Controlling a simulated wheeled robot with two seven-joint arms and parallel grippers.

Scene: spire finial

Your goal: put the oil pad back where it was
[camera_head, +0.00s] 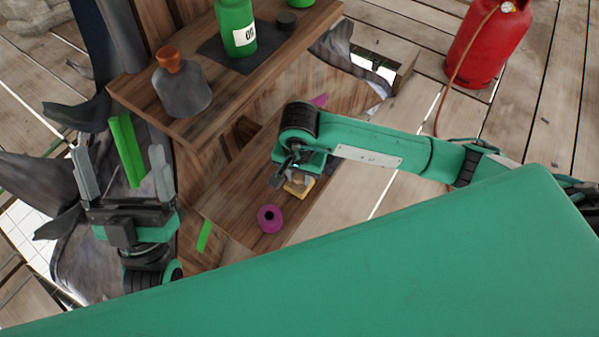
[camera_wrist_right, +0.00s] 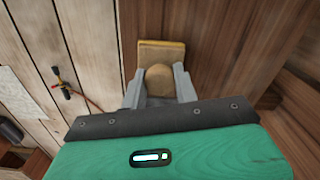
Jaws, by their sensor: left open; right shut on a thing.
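The oil pad, a tan-yellow block with a rounded knob, is at my right gripper over the lower wooden shelf (camera_head: 233,190). The pad (camera_head: 299,187) is partly hidden by that gripper in the head view. In the right wrist view the pad's flat block (camera_wrist_right: 161,54) shows beyond the fingers, and its knob sits between them. My right gripper (camera_wrist_right: 158,84) is shut on the knob. I cannot tell whether the pad touches the shelf. My left gripper (camera_head: 120,160) is open at the left, apart from the pad, with a green strip (camera_head: 127,148) showing between its fingers.
A magenta ring (camera_head: 270,219) lies on the lower shelf. A red gas cylinder (camera_head: 486,45) stands on the floor.

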